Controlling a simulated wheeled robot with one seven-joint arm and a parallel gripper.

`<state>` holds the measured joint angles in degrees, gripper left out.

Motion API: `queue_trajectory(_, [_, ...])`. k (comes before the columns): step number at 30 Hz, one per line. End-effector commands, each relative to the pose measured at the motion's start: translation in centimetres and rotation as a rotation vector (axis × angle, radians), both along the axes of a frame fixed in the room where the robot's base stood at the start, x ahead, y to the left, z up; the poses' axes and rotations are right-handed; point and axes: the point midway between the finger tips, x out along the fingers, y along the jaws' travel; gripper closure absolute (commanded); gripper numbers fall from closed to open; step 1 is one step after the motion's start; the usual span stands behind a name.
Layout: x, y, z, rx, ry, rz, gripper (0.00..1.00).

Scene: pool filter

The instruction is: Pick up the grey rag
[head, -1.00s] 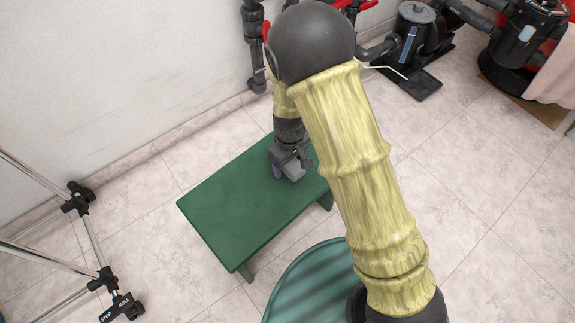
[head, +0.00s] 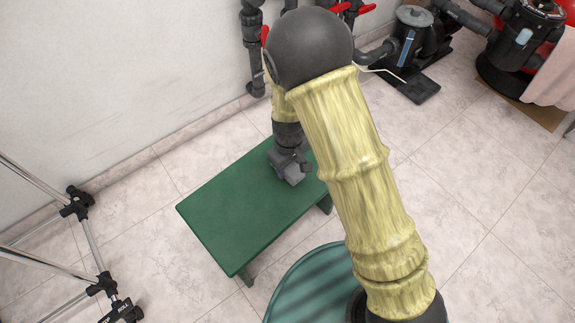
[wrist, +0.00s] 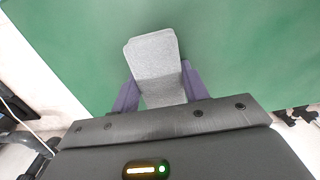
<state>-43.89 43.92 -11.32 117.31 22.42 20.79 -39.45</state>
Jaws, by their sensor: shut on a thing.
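The grey rag (wrist: 154,58) is a light grey, block-like piece in the wrist view, held between the two purple fingers of my gripper (wrist: 157,88). My gripper is shut on it, with one finger against each side. In the head view my gripper (head: 290,178) is over the right part of the green bench (head: 238,215). The rag is hard to tell from the gripper there. I cannot tell whether the rag still touches the bench top.
The rest of the bench top is bare. A metal frame on castors (head: 92,250) stands at the left. Black pipes with red valves (head: 252,50) and a pump (head: 412,55) stand at the back. The wall (head: 110,80) is behind the bench. Tiled floor is open at the right.

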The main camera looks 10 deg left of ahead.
Motion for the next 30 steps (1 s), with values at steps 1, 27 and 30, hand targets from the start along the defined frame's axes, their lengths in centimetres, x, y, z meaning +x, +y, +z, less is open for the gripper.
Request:
queue_trajectory(1, [0.0, 0.0, 0.2, 0.001, -0.001, 0.000, 0.77])
queue_trajectory(27, [0.0, 0.0, 10.0, 0.001, 0.001, 0.000, 0.77])
queue_trajectory(30, [0.0, 0.0, 10.0, 0.001, 0.001, 0.000, 0.77])
